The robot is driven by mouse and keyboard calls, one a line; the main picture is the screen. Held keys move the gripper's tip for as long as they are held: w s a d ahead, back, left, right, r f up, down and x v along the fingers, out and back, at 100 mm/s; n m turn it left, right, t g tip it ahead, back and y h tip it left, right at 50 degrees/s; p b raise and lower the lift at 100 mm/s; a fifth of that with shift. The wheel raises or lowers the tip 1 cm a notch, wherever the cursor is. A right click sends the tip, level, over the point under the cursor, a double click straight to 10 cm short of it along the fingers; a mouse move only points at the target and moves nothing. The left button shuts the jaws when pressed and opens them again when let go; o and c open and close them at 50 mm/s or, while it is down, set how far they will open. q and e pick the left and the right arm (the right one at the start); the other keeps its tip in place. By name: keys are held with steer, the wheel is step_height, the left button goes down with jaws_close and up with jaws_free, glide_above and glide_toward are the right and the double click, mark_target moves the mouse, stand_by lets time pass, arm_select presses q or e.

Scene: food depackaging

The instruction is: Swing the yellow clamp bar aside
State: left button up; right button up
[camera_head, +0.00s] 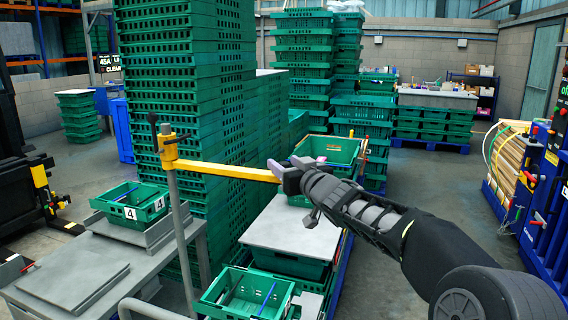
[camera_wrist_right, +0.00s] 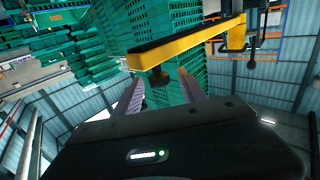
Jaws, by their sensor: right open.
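The yellow clamp bar (camera_head: 228,171) runs level from a grey upright post (camera_head: 180,225) towards the right, in front of the tall green crate stack. My right gripper (camera_head: 274,167) is open at the bar's right end in the head view. In the right wrist view the yellow bar (camera_wrist_right: 185,45) crosses just beyond my open fingers (camera_wrist_right: 158,92), and a dark knob (camera_wrist_right: 158,77) under its end shows between the fingertips. I cannot tell whether the fingers touch the bar or knob. My left gripper is not in view.
Tall green crate stacks (camera_head: 170,75) stand close behind the bar. A white-topped crate stack (camera_head: 292,228) is below my right gripper. A small crate marked 4 (camera_head: 130,203) sits on the grey table (camera_head: 65,270) at left. Open floor (camera_head: 430,180) lies at right.

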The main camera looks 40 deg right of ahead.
steer(key=shift+w+d, duration=0.1)
steer(key=shift+w, duration=0.4)
steer(key=shift+c, duration=0.2)
jaws_close()
stand_by(0.9)
